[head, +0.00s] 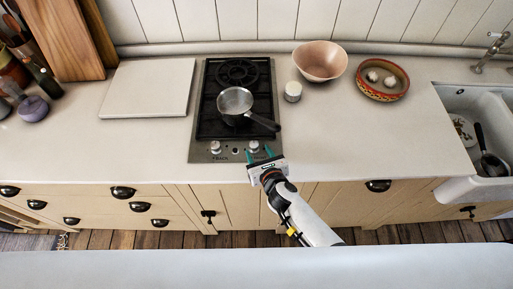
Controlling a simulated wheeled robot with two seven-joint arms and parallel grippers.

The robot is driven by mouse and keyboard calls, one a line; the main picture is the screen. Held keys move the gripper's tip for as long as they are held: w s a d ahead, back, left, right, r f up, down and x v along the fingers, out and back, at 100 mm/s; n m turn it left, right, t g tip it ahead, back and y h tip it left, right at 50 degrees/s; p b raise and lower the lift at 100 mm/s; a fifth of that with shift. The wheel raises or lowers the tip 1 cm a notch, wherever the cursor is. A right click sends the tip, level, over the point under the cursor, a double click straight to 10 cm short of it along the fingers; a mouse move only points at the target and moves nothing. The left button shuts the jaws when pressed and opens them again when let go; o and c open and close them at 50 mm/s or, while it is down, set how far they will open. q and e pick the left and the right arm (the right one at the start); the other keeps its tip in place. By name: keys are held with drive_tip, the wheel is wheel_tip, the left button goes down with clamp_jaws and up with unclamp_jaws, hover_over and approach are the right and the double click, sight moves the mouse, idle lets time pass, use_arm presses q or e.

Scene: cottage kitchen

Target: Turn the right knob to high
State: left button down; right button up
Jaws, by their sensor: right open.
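The cooktop (201,149) is set into the pale counter, with two knobs on its front panel. The right knob (254,146) is silvery and sits just beyond my right gripper. The left knob (216,147) is clear of the gripper. My right gripper (259,154) is open at the cooktop's front edge, its teal fingers pointing at the right knob, one to each side of it. I cannot tell whether the fingers touch it. The knob's setting is too small to read. My left gripper is not in view.
A metal saucepan (235,101) stands on the front burner, its dark handle (262,121) pointing right above the right knob. A white jar (293,92), a pink bowl (320,61) and a patterned bowl (383,79) stand to the right.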

sight(254, 146)
drive_tip(key=shift+x, duration=1.4)
drive_tip(key=c, duration=1)
drive_tip(key=shift+o, duration=0.2)
